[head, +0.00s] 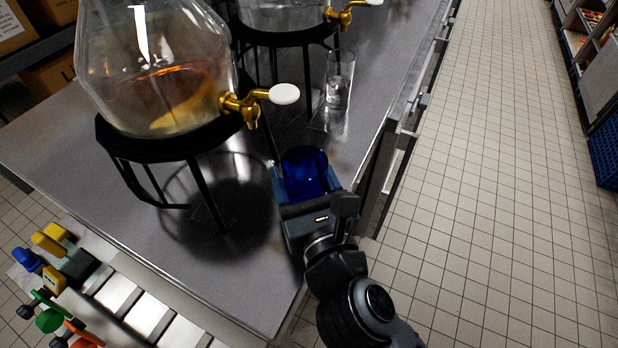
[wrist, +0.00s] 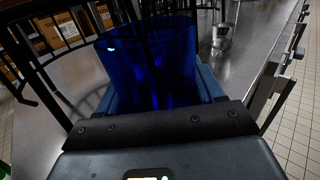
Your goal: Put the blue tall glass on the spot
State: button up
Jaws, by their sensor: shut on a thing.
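The blue tall glass (head: 305,170) is between the fingers of my gripper (head: 303,188), near the right edge of the steel counter. In the wrist view the blue glass (wrist: 150,65) fills the middle, upright or nearly so, with my gripper (wrist: 155,95) shut around it. Whether its base touches the counter is hidden. A faint square outline (head: 328,122) shows on the counter under the near dispenser's tap side, by the clear glass; I cannot tell whether it is the spot.
A large glass dispenser (head: 155,75) with a brass tap (head: 243,104) stands on a black stand left of my gripper. A second dispenser (head: 285,14) stands behind. A clear glass (head: 339,80) stands beyond my gripper. The counter (head: 120,190) drops to tiled floor at right.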

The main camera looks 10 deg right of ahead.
jog(key=shift+w+a+f+b, duration=0.25)
jog(key=shift+a+f+b, duration=0.15)
jog(key=shift+f+b, duration=0.05)
jog(key=shift+w+a+f+b, duration=0.1)
jog(key=shift+w+a+b, duration=0.9)
jog(key=shift+a, duration=0.35)
jog(key=shift+w+a+f+b, duration=0.1)
jog(key=shift+w+a+b, duration=0.65)
jog(key=shift+w+a, duration=0.45)
jog(key=shift+s+a+f, duration=0.1)
jog(key=shift+s+f, duration=0.05)
jog(key=shift+f, duration=0.15)
jog(key=o, duration=1.3)
jog(key=shift+c, duration=0.2)
jog(key=shift+f, duration=0.1)
jog(key=s, duration=0.5)
jog(key=s+d, duration=0.1)
jog(key=s, duration=0.1)
jog(key=shift+s+b, duration=0.35)
jog(key=shift+s, duration=0.05)
